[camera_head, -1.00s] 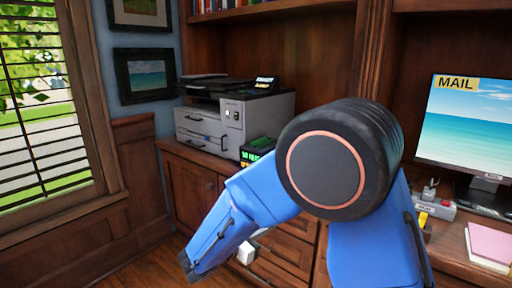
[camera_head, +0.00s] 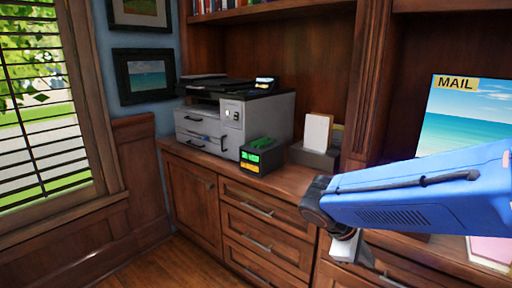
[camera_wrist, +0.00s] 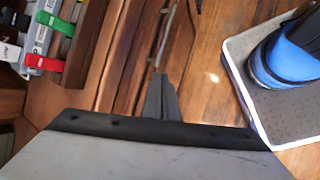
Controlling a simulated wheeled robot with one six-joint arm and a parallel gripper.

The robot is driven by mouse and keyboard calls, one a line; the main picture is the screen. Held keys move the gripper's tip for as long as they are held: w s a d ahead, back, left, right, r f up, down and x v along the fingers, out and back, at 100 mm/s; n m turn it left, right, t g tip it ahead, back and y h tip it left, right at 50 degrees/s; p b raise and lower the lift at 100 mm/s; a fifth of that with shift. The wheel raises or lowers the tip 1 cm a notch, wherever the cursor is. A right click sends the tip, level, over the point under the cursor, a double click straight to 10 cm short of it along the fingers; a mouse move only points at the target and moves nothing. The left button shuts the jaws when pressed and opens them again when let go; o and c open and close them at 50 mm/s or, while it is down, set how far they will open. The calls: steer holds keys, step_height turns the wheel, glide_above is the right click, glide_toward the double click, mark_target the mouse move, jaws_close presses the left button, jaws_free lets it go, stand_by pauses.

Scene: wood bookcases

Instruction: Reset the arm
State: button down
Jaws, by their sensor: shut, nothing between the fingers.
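My blue arm reaches in from the right edge of the head view. Its dark wrist joint and my gripper (camera_head: 366,258) hang in front of the cabinet drawers. In the wrist view my gripper (camera_wrist: 160,80) shows as dark fingers held together, with nothing between them. The fingertips point towards the drawer fronts and the wood floor. In the head view the arm covers part of the desk and the monitor's lower part.
The wood cabinet (camera_head: 195,192) carries a printer (camera_head: 262,120), a small black box with green and yellow labels (camera_head: 262,156) and a grey holder with a white card (camera_head: 317,133). A monitor (camera_head: 470,120) stands at right. The floor (camera_head: 160,268) at lower left is clear.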

steer(key=s+r+m+t+y, duration=0.2)
steer(key=s+m+y, duration=0.5)
steer(key=s+m, duration=0.4)
steer(key=shift+s+t, duration=0.6)
steer(key=shift+s, duration=0.3)
steer(key=c, duration=2.4)
jaws_free()
steer(key=shift+c, duration=0.2)
